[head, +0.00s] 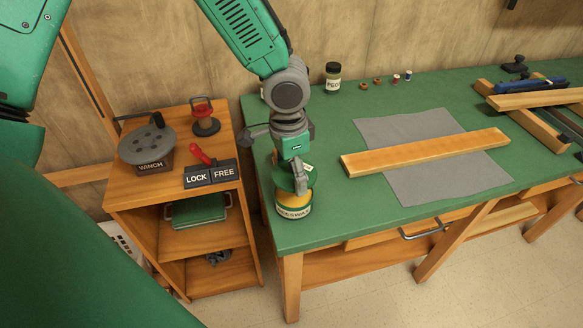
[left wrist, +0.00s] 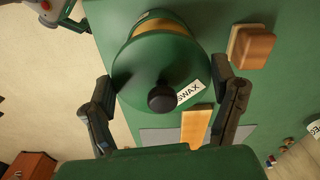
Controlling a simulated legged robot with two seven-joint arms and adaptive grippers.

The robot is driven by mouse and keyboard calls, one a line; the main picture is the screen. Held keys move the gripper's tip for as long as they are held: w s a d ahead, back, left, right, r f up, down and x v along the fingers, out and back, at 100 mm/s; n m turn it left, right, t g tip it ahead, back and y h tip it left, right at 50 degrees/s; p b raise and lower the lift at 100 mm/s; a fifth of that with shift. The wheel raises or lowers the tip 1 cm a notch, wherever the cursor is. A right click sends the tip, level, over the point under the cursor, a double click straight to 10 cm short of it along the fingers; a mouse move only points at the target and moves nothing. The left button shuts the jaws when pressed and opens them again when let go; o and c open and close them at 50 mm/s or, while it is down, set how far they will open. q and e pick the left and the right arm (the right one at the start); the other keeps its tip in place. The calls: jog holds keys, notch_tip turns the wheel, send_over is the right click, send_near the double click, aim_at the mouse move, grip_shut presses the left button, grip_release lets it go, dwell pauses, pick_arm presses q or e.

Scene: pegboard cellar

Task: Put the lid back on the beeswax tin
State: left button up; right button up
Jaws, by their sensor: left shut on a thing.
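The beeswax tin (head: 294,208) stands upright near the left front corner of the green bench, with a yellow upper part and a white label. It also shows in the left wrist view (left wrist: 165,24), largely covered by the lid. The round green lid (left wrist: 150,72) has a black knob and a label on which "SWAX" can be read. My left gripper (head: 299,187) is shut on the lid (head: 285,184), directly over the tin. In the left wrist view its fingers flank the lid. I cannot tell whether lid and tin touch.
A wooden board (head: 425,153) lies on a grey cloth (head: 385,130) to the right. A wooden block (left wrist: 252,46) sits beside the tin. A jar (head: 333,77) stands at the back. A shelf unit with a winch (head: 148,148) and a lock lever (head: 202,156) stands left of the bench.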

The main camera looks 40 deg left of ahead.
aim_at(291, 195)
pick_arm(q)
notch_tip(291, 195, down, 3)
jog(key=shift+b, duration=1.25)
jog(key=shift+f+b, duration=0.7)
jog(key=shift+f, duration=0.4)
jog(key=shift+r+p, duration=0.15)
jog(key=shift+p, duration=0.35)
jog(key=shift+f, duration=0.2)
jog(key=shift+p, duration=0.3)
dwell(0.6)
jog(key=o, duration=1.1)
jog(key=shift+o, duration=0.2)
